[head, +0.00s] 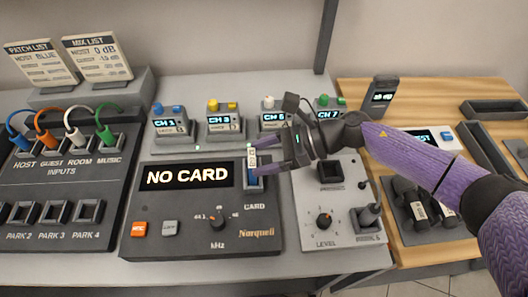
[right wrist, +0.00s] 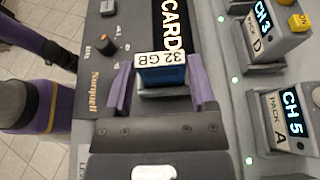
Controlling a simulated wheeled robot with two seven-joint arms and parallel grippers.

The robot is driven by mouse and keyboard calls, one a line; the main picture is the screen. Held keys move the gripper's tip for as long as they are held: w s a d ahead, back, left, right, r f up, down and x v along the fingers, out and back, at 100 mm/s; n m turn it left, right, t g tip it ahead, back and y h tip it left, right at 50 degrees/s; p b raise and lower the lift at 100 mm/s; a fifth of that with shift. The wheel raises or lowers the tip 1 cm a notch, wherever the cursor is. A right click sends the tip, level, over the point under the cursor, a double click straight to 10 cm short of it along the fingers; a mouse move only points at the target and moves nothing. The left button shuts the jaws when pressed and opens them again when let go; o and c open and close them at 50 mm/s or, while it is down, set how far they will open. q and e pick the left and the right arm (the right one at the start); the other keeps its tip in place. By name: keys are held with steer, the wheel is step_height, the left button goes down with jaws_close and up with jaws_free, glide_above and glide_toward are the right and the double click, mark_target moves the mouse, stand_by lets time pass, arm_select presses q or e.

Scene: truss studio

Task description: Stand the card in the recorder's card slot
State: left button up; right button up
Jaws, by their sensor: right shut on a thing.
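The recorder (head: 165,225) is a dark box with a lit display (head: 188,177) reading "NO CARD". The blue card (head: 254,181) has a white end label reading "32 GB" and stands about upright over the slot area, above the word CARD. My right gripper (head: 263,158) comes in from the right and is shut on the card. In the right wrist view the card (right wrist: 162,73) sits between its two purple fingers. The card and fingers hide the slot, so I cannot tell whether the card's lower end is inside it. My left gripper is not in view.
Several small packs with lit screens (head: 224,124) stand behind the recorder. A patch box with coloured cables (head: 62,190) is at left. A grey level panel (head: 323,236) is close at right. A wooden table (head: 440,245) with trays lies further right.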

steer(key=shift+f+b, duration=0.35)
steer(key=shift+f, duration=0.15)
steer(key=o, duration=1)
steer(key=b+v, duration=0.1)
steer(key=v, duration=1)
